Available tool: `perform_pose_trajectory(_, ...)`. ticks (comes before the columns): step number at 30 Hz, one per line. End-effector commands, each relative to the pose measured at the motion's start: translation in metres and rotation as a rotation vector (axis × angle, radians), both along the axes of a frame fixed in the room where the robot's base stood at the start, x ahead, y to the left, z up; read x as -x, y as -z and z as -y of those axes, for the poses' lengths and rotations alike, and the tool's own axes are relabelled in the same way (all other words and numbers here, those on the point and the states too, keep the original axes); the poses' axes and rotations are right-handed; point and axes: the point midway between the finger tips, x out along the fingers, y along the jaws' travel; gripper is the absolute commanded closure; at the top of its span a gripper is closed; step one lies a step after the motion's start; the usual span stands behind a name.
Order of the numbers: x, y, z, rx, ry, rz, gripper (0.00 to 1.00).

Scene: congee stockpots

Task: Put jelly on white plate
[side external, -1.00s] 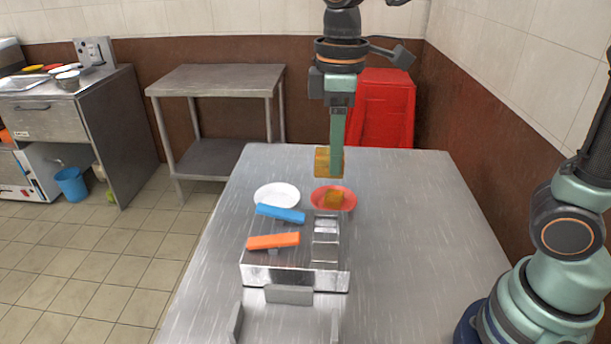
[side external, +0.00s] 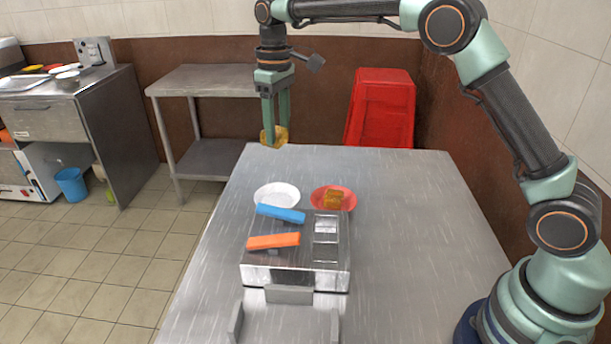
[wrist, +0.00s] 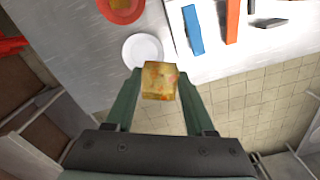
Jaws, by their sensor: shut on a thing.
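My gripper (side external: 274,134) is shut on an amber jelly block (side external: 281,135) and holds it in the air above the far left part of the table. The jelly also shows between my fingers in the wrist view (wrist: 160,81). The white plate (side external: 276,196) lies on the table, lower in the picture than the held jelly, and looks empty. It shows just beyond the jelly in the wrist view (wrist: 141,49). A red plate (side external: 320,200) to its right holds another amber jelly piece (side external: 334,200).
A metal box (side external: 293,276) with a blue bar (side external: 280,214) and an orange bar (side external: 273,240) stands in front of the plates. The metal table (side external: 410,230) is clear to the right. Red stacked stools (side external: 381,108) stand behind it.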

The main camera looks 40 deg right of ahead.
Motion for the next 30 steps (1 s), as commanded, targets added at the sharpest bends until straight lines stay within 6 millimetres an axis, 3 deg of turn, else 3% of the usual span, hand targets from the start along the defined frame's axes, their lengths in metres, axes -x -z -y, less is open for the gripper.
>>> perform_pose_trajectory(3,-0.021,0.021,0.011,0.0,0.057,-0.002,1.0)
perform_pose_trajectory(10,-0.042,0.044,0.024,0.0,0.126,0.001,1.0)
perform_pose_trajectory(20,-0.046,0.06,0.027,0.001,0.143,-0.001,1.0)
perform_pose_trajectory(30,-0.045,0.09,0.027,0.0,0.141,0.0,1.0)
